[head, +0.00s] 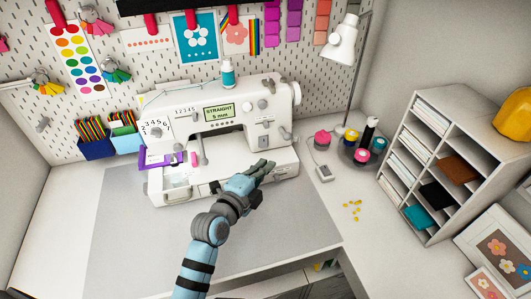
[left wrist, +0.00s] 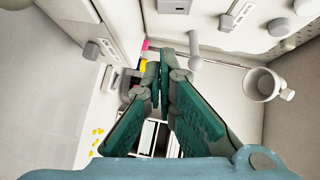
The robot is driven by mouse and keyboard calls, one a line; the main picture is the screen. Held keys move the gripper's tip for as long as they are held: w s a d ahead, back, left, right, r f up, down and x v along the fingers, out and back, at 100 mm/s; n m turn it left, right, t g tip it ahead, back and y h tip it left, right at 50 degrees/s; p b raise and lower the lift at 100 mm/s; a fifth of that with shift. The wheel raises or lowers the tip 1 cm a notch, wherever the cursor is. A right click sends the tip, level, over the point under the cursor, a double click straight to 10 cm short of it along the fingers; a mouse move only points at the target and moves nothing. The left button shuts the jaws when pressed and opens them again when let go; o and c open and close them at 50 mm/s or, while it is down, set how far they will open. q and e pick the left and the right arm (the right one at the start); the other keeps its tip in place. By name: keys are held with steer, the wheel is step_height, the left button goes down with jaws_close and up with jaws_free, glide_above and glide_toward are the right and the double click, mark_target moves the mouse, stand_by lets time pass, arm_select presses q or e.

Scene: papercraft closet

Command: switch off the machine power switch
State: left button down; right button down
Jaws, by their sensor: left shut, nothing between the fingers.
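The white sewing machine (head: 274,103) stands on the table, with a lit display reading STRAIGHT 5 mm (head: 219,112). Its white body with grey controls also shows in the left wrist view (left wrist: 225,45). I cannot make out which control is the power switch. My left gripper (head: 268,167) is in front of the machine's lower right part, with its fingers pointing right. In the left wrist view the gripper's teal fingers (left wrist: 162,85) meet at the tips, with nothing between them. I cannot tell whether they touch the machine. My right gripper is not in view.
A small white box (head: 324,173) on a cord lies right of the machine. Spools stand on a dark tray (head: 345,157) beside a white lamp (head: 341,42). Several yellow bits (head: 352,210) and a shelf unit (head: 451,150) are further right. The grey mat (head: 130,235) is clear at front left.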

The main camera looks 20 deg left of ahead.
mark_target(264, 142)
arm_select(q)
steer(key=w, duration=0.3)
steer(key=w+a+f, duration=0.1)
steer(key=w, duration=0.1)
steer(key=shift+w+p, duration=0.3)
steer(key=shift+p, duration=0.05)
steer(key=shift+w+a+f, duration=0.15)
steer(key=shift+w+a, duration=0.1)
steer(key=shift+w, duration=0.1)
